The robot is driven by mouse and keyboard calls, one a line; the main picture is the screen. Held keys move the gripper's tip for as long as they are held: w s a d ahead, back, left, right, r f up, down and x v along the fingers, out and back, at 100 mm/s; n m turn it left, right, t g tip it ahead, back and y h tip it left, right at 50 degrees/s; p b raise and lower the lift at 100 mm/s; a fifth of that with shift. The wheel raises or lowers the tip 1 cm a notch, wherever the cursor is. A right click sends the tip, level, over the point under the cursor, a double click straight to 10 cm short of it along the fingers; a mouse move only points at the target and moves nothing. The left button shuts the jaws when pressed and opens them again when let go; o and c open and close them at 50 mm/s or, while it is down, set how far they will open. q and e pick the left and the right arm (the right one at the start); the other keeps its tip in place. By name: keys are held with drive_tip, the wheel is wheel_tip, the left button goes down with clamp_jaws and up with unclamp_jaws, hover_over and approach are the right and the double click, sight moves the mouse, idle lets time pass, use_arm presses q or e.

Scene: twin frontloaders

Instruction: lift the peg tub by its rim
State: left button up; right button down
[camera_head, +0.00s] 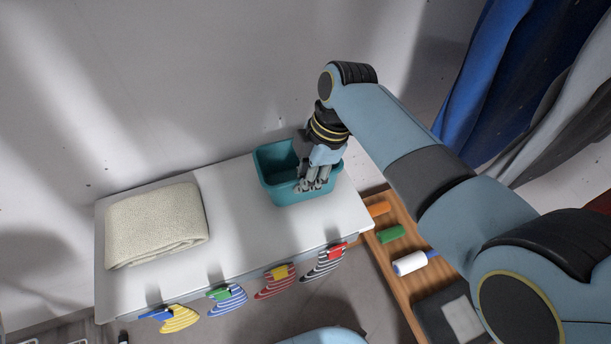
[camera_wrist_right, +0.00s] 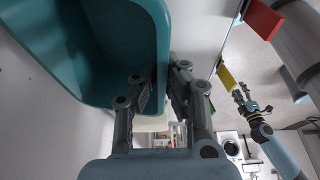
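The peg tub (camera_head: 278,158) is a teal, open-topped tub with rounded corners at the right end of a white table. It fills the upper left of the right wrist view (camera_wrist_right: 105,25). My right gripper (camera_head: 312,180) comes down from above onto the tub's near wall. In the right wrist view its fingers (camera_wrist_right: 161,88) lie one on each side of the wall, drawn close together on the rim. The tub looks upright; I cannot tell whether its base is clear of the table. My left gripper (camera_wrist_right: 250,101) shows small in the right wrist view, away from the tub.
A folded cream towel (camera_head: 156,224) lies on the left of the white table (camera_head: 237,215). Several striped pieces with coloured clips (camera_head: 279,280) hang along the front edge. A wooden rack (camera_head: 398,290) with coloured rollers stands to the right. Blue and grey cloths hang at the upper right.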

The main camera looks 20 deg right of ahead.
drive_tip(key=shift+r+p, duration=2.15)
drive_tip(key=shift+r, duration=0.1)
drive_tip(key=shift+f, duration=0.1)
